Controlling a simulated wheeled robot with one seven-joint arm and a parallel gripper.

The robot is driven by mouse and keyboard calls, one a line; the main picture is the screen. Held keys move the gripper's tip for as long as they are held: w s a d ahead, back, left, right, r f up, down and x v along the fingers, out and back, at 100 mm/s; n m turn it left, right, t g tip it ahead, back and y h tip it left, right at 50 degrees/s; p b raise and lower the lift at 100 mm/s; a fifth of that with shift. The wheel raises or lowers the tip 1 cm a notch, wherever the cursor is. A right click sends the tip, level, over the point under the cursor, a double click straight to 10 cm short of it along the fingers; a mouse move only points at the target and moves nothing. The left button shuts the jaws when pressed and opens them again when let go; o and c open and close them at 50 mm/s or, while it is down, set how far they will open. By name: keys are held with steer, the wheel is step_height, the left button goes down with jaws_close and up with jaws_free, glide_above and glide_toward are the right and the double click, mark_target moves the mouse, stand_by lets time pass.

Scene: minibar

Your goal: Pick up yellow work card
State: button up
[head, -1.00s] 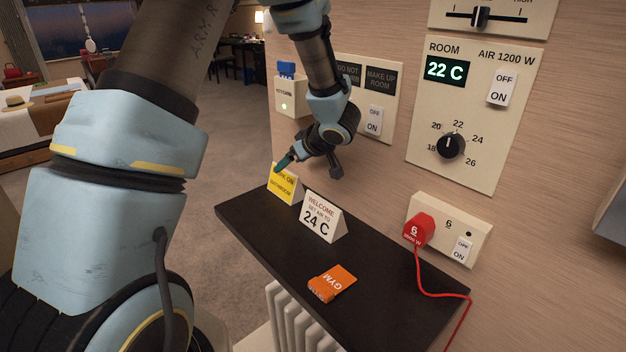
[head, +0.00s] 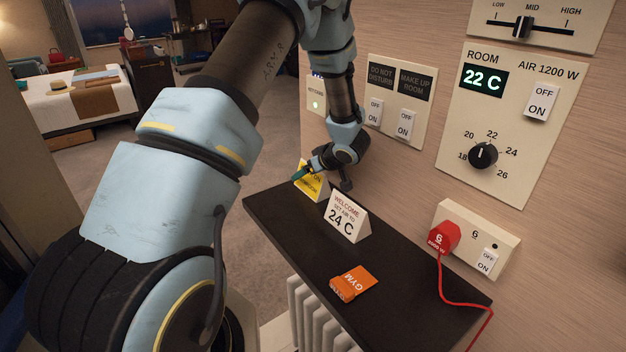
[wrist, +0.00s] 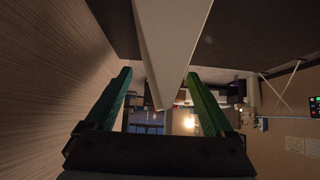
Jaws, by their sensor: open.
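The yellow work card (head: 312,188) is a tent card standing at the far left end of the dark shelf (head: 405,262). My gripper (head: 322,179) is at the card's top and partly covers its print. One teal fingertip shows over the card's left side and a dark finger shows to its right. In the wrist view my gripper (wrist: 160,98) has its two green fingers apart. A pale wedge-shaped panel (wrist: 168,50) reaches between them, apparently the card's unprinted side. I cannot tell whether either finger touches it.
A white "24 C" welcome card (head: 346,215) stands just right of the yellow card. An orange gym card (head: 354,283) lies nearer the shelf's front. A red plug (head: 443,238) with a cable sits in the wall socket. The wall with switches (head: 390,117) is close behind.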

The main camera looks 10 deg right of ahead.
steer(key=shift+w+a+f, duration=0.1)
steer(key=shift+w+f, duration=0.05)
jaws_close()
stand_by(0.6)
